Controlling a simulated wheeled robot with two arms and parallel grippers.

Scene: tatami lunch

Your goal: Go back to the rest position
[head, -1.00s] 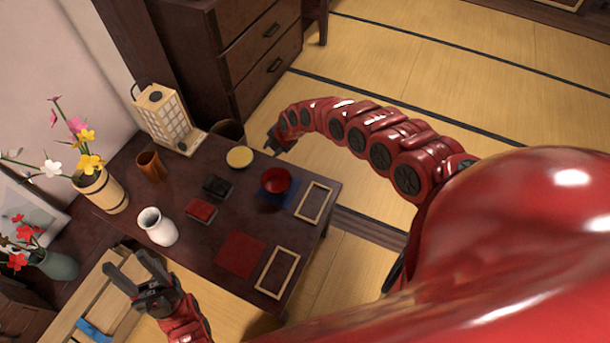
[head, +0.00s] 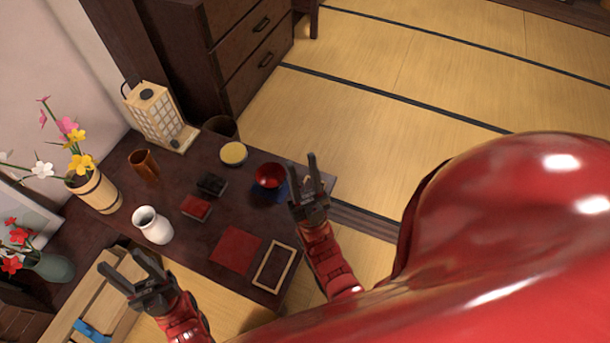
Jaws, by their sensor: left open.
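My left gripper (head: 122,260) is open and empty, at the lower left of the head view, near the front edge of the dark low table (head: 187,258). My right gripper (head: 301,161) is open, its two fingers apart and pointing up the picture. It appears over the right part of the table, just right of the red bowl (head: 269,177). I see nothing held between its fingers. The gripper and arm hide part of the table's right end.
The table also bears a white vase (head: 152,226), a red square mat (head: 236,251), a wooden frame (head: 274,267), a yellow-topped round dish (head: 233,153) and a lantern (head: 157,116). A wooden crate (head: 98,283) lies at lower left. Tatami floor (head: 400,75) is open beyond.

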